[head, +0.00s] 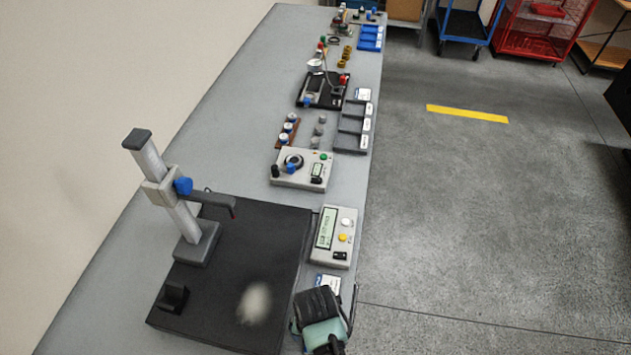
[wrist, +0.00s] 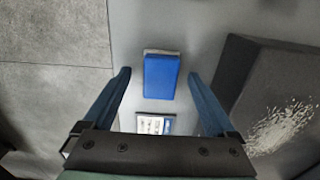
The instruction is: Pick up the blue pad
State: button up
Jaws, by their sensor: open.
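The blue pad (wrist: 161,77) is a small blue block with a pale strip along its far edge. In the wrist view it lies on the grey bench top, between the lines of my two fingers. My gripper (wrist: 158,76) is open and empty, one fingertip to each side of the pad. I cannot tell how high the fingertips are above it. In the head view my gripper (head: 322,318) is over the bench's right edge beside the black plate, and the pad is hidden there.
The thick black plate (head: 235,240), with a height stand (head: 180,205), lies left of my gripper. A small label card (wrist: 154,124) lies close to the pad, also in the head view (head: 327,283). A display box (head: 333,237) stands beyond. Open floor is to the right.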

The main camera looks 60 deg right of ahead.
jog(key=c, duration=1.4)
notch_tip(320, 180, up, 10)
jog(key=shift+r, duration=0.1)
jog(key=shift+c, duration=0.2)
